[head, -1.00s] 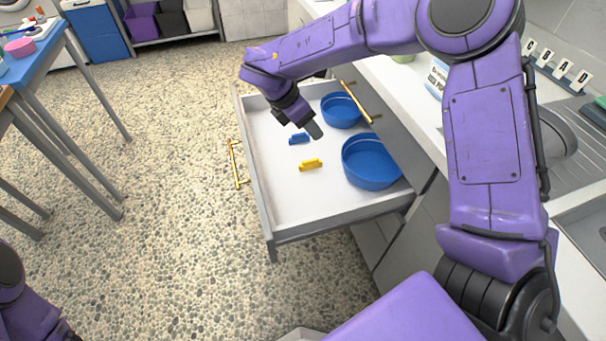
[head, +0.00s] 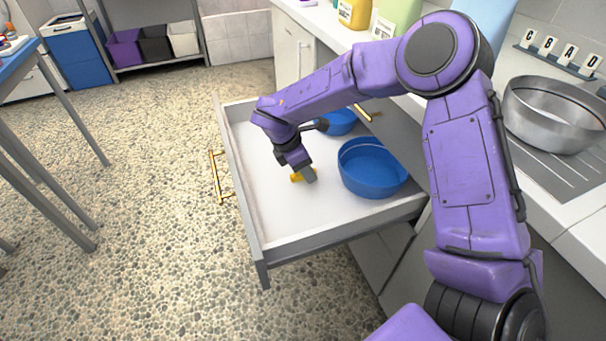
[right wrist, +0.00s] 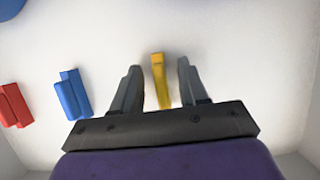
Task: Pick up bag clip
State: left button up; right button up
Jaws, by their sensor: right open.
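A yellow bag clip (head: 297,177) lies on the white floor of the open drawer (head: 259,203), partly hidden by my right gripper (head: 309,175). In the right wrist view the yellow clip (right wrist: 160,80) lies between the two spread fingers of my right gripper (right wrist: 158,84), with a gap to each finger. The right gripper is open and reaches down over the clip. A blue clip (right wrist: 73,94) and a red clip (right wrist: 15,105) lie to the left in the right wrist view. My arm hides them in the head view. My left gripper is not in view.
A large blue bowl (head: 371,168) stands in the drawer just right of the gripper, and a smaller blue bowl (head: 341,123) stands behind. The drawer's grey walls surround the clips. A steel bowl (head: 553,114) stands on the counter at right.

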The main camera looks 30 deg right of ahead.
grip_shut()
